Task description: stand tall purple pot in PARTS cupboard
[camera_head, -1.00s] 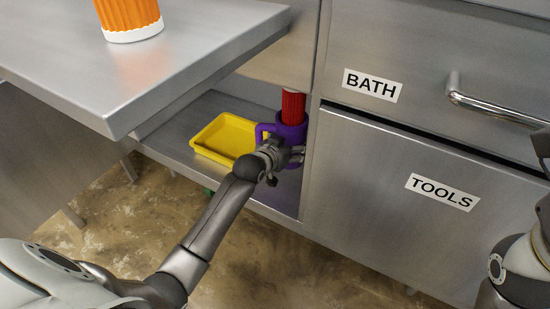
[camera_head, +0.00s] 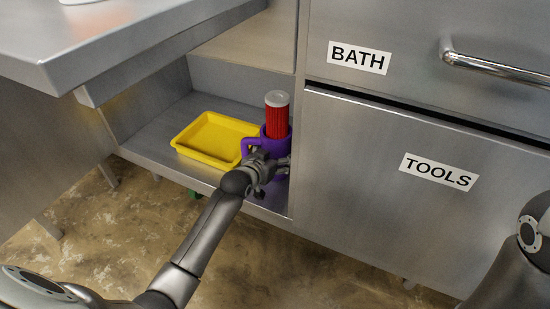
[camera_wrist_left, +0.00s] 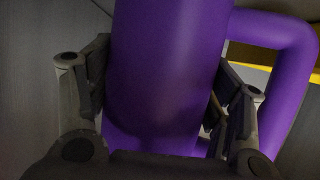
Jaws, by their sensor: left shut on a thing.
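The purple pot (camera_head: 283,149) has a loop handle on its left side and stands upright in the open cupboard bay, near the right wall. My left gripper (camera_head: 270,169) reaches in from the front and is shut on the pot. In the left wrist view the pot (camera_wrist_left: 168,70) fills the space between the fingers of my left gripper (camera_wrist_left: 160,115), with its handle to the right. The pot's base is hidden by the gripper, so I cannot tell whether it touches the shelf. No PARTS label shows. My right gripper is out of view.
A red ribbed jar with a white lid (camera_head: 277,118) rises directly behind or out of the pot; I cannot tell which. A yellow tray (camera_head: 214,140) lies left of the pot. The BATH drawer (camera_head: 400,40) and TOOLS door (camera_head: 390,180) are right. A metal countertop (camera_head: 130,40) overhangs the left.

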